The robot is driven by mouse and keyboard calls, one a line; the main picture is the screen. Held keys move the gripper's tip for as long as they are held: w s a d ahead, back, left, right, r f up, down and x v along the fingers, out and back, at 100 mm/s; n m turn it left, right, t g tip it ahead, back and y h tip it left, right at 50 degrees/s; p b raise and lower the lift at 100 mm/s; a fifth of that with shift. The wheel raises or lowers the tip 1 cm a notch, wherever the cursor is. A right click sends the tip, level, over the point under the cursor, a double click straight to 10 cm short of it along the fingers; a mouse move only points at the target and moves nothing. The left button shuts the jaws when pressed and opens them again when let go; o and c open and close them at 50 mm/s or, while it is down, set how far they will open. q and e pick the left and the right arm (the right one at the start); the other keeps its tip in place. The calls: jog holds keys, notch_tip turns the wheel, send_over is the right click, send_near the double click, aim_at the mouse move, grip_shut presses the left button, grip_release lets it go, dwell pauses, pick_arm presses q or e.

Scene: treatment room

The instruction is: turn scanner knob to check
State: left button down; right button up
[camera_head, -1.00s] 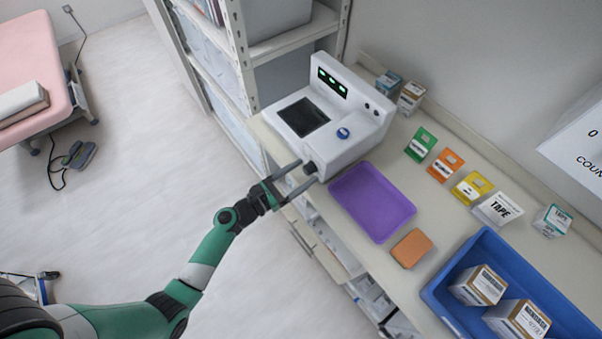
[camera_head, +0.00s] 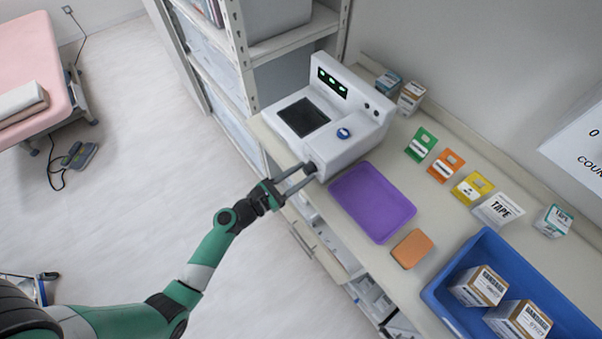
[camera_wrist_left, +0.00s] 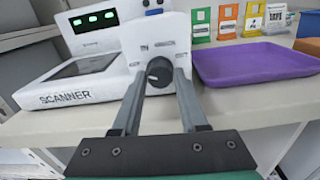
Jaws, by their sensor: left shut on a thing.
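The white scanner (camera_head: 335,150) stands on the counter with a dark glass plate, a blue button on top and a lit green display. Its dark round knob (camera_wrist_left: 160,72) is on the front face, between the two fingers in the left wrist view. My left gripper (camera_head: 309,169) reaches the scanner's front from the left and is shut on the knob; the fingers hide the knob in the head view. The left gripper (camera_wrist_left: 160,78) also shows in its wrist view, a finger on each side of the knob. My right gripper is not in view.
A purple tray (camera_head: 372,203) lies right beside the scanner, with an orange block (camera_head: 411,249) near the counter edge. A blue bin (camera_head: 440,295) holds boxes. Coloured cards and small boxes line the back. A metal shelf (camera_head: 240,60) stands behind the scanner.

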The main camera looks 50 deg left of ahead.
pick_arm(q)
jog(key=m+b, duration=0.2)
jog(key=m, duration=0.2)
jog(key=shift+f+m, duration=0.1)
jog(key=shift+m, duration=0.2)
jog(key=m+b, duration=0.1)
jog(key=m, duration=0.2)
jog(key=shift+m, duration=0.3)
jog(key=m+b, duration=0.2)
jog(key=m, duration=0.2)
jog(key=shift+m+b, duration=1.2)
jog(key=shift+m, duration=1.2)
jog(key=shift+c, duration=2.2)
grip_release()
jog(key=shift+s, duration=0.1)
